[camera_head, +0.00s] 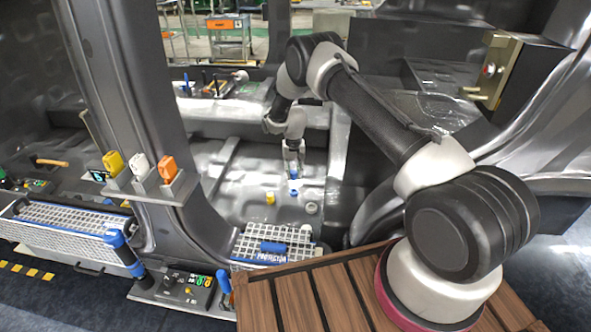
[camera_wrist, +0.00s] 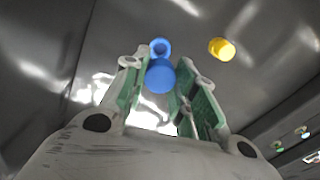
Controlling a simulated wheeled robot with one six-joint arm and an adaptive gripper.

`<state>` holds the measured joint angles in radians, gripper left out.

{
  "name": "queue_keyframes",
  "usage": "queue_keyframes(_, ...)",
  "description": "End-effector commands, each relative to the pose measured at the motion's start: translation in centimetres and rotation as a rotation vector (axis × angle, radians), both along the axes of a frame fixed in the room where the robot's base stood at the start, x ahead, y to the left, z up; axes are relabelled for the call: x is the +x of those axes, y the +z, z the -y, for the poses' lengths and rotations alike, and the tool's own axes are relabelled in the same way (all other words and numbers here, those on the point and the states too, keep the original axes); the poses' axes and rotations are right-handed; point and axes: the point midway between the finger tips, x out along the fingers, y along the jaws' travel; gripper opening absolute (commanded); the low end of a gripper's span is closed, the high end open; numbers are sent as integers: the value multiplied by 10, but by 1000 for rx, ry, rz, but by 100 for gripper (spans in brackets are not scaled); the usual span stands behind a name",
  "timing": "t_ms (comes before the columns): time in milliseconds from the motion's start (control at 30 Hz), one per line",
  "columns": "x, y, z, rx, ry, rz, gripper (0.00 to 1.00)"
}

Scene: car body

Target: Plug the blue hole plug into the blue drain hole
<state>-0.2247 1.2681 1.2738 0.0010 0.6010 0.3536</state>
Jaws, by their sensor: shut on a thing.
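My gripper (camera_head: 293,168) reaches down into the car body, over the grey metal floor. It is shut on the blue hole plug (camera_head: 293,175), which hangs just below the fingers. In the wrist view the rounded blue plug (camera_wrist: 161,76) sits between the two green-padded fingers of my gripper (camera_wrist: 160,86). The blue drain hole (camera_wrist: 160,47) shows as a blue ring just past the plug, partly covered by it. In the head view the blue drain hole (camera_head: 293,194) lies on the floor a little below the plug, with a gap between them.
A yellow piece (camera_head: 270,198) stands on the floor left of the blue hole, and a whitish one (camera_head: 311,208) to its right. A white grid tray (camera_head: 290,244) with a blue handle is nearer. Yellow, white and orange items (camera_head: 140,167) stand on a pillar shelf.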

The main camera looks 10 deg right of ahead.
Motion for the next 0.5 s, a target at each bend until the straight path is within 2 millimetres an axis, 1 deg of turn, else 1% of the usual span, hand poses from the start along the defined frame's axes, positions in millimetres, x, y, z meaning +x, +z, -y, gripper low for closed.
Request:
queue_keyframes(133,-1,-1,0,0,1,0,11)
queue_keyframes(233,0,-5,0,0,1,0,11)
queue_keyframes(500,-1,-30,0,0,1,-1,11)
